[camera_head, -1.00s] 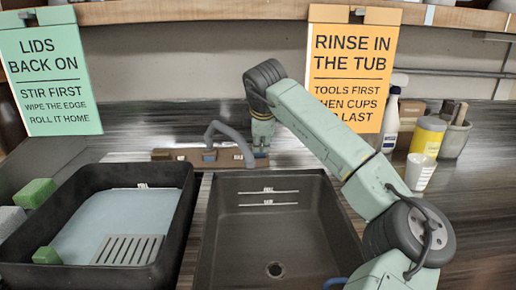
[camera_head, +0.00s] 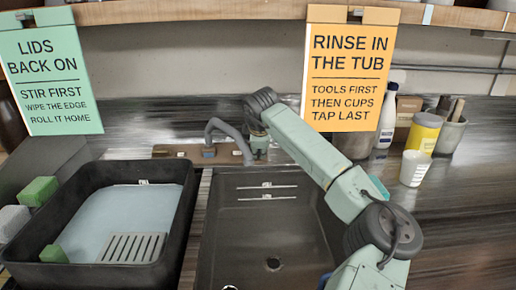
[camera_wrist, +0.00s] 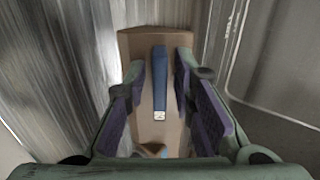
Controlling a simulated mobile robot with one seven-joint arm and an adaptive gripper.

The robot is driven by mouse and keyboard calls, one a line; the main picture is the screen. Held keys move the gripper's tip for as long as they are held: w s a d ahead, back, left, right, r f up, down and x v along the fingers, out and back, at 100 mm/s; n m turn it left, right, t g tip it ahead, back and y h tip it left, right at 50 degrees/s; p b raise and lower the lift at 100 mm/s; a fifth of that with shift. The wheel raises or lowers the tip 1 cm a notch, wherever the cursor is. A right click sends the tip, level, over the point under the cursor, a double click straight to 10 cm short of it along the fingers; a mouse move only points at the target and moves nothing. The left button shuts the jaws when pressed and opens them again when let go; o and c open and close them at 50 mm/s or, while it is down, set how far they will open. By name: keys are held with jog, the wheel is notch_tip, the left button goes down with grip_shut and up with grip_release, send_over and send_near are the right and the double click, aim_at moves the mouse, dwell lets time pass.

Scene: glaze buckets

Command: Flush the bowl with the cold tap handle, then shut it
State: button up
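The grey tap (camera_head: 222,132) rises from a brown block (camera_head: 185,151) behind the dark sink basin (camera_head: 222,215). My gripper (camera_head: 256,155) points down at the right part of this block and hides some of it. In the wrist view, a blue bar-shaped handle (camera_wrist: 160,80) with a small pale mark at its near end lies over the brown block. My gripper (camera_wrist: 165,95) is open there, with one purple-padded finger on each side of the handle. Gaps show between the pads and the handle. No stream of water shows in the basin.
A black tub (camera_head: 180,225) with pale blue liquid and a slotted grey plate (camera_head: 133,247) stands left of the basin. Green blocks (camera_head: 38,190) lie at the left. A white cup (camera_head: 415,168), a yellow jar (camera_head: 424,132) and a white bottle (camera_head: 387,120) stand at the right.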

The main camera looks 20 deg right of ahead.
grip_shut()
jog(key=shift+n+b, duration=0.3)
jog(key=shift+b, duration=0.25)
jog(key=shift+w+f+n+b, duration=0.1)
jog(key=shift+f+n+b, duration=0.05)
jog(key=shift+n+b, duration=0.95)
jog(key=n+b, duration=0.3)
jog(key=shift+w, duration=0.1)
jog(key=n, duration=0.1)
jog(key=n+b, duration=0.1)
jog(key=n, duration=0.2)
jog(key=shift+w+a+r+n+b, duration=0.1)
jog(key=shift+r+n+b, duration=0.2)
jog(key=shift+n, duration=0.1)
jog(key=n, duration=0.4)
jog(key=shift+a+r, duration=0.1)
jog(key=shift+n+b, duration=0.3)
